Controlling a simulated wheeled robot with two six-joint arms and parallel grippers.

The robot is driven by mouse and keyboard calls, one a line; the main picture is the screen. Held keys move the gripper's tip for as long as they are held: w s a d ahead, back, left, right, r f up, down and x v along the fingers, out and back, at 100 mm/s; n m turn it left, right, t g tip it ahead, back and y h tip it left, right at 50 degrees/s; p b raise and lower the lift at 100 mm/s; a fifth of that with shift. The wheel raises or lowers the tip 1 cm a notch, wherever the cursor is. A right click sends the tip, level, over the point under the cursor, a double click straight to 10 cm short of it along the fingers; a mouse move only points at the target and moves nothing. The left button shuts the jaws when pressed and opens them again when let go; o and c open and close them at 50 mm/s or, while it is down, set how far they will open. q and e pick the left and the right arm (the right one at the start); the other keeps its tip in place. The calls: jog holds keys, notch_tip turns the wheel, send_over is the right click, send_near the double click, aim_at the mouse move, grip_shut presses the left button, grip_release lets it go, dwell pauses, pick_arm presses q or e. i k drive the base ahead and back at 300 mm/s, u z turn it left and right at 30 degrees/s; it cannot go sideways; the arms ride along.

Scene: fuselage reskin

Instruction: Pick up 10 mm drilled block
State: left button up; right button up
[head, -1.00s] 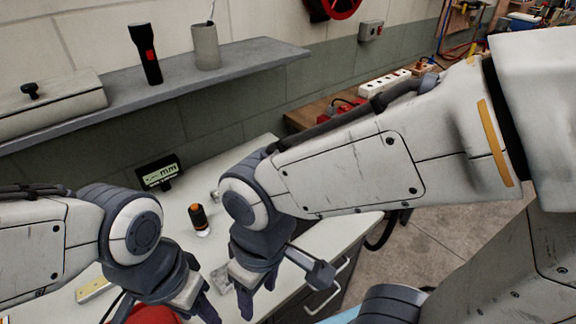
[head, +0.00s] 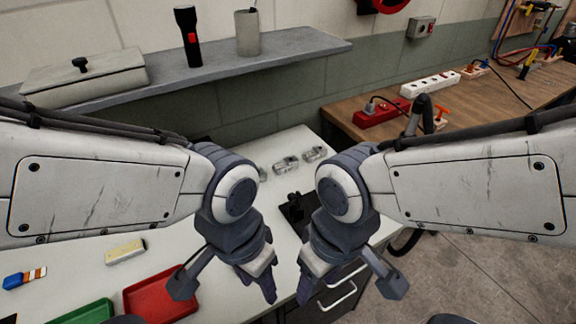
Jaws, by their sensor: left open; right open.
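Small grey metallic blocks stand at the back of the white worktop: one (head: 286,164), one to its right (head: 315,153), and part of another (head: 262,173) beside my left wrist. They are too small to tell which is the 10 mm drilled block, and no marks or holes can be read. My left gripper (head: 262,278) is open and empty, pointing down over the front of the worktop. My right gripper (head: 314,280) is open and empty just right of it, near the worktop's front edge. Both are nearer than the blocks and apart from them.
A black object (head: 295,208) lies between my wrists. A red tray (head: 160,298) and green tray (head: 88,313) are at front left, near a yellowish block (head: 125,251). A grey shelf (head: 270,58) overhangs the back. A wooden bench (head: 360,130) stands at right.

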aim_at(290, 163)
jog(key=z, duration=0.15)
jog(key=k, duration=0.25)
jog(key=z, duration=1.05)
jog(key=k, duration=1.1)
jog(key=z, duration=0.8)
jog(key=i, duration=1)
jog(key=u, duration=0.55)
jog(key=i, duration=0.95)
jog(key=u, duration=1.55)
jog(key=i, duration=0.6)
jog(key=u, duration=0.55)
